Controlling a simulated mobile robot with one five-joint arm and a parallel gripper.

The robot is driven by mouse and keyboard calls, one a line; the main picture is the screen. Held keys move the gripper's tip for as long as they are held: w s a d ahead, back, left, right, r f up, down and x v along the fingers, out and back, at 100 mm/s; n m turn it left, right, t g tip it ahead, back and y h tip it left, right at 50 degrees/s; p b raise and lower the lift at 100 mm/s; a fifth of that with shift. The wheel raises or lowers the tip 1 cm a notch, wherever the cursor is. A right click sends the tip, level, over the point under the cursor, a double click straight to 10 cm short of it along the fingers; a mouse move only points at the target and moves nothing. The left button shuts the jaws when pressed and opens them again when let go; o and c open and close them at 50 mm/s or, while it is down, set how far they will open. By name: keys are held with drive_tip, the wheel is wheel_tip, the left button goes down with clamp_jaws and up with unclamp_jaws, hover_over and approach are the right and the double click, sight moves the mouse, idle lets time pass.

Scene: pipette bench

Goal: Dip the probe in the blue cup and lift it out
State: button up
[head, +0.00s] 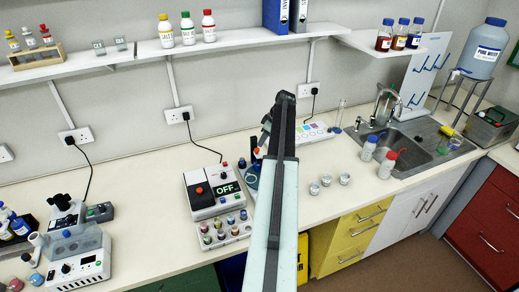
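My arm reaches up the middle of the view and bends down at its far end. My gripper (264,138) is small and mostly hidden at that end, above the bench; its fingers cannot be made out. A small orange-red piece shows just below it at the left of the arm. A dark blue item (252,178), possibly the blue cup, stands on the bench left of the arm and is partly hidden by it. I cannot make out the probe clearly, nor whether my gripper holds it.

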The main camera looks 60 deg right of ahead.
sight(257, 149)
drive_tip(key=b+x, duration=0.4)
drive_tip(key=x, duration=0.2)
drive_tip(key=shift+r, duration=0.15)
clamp_jaws()
drive_tip(key=shift+r, duration=0.1)
idle(1.0)
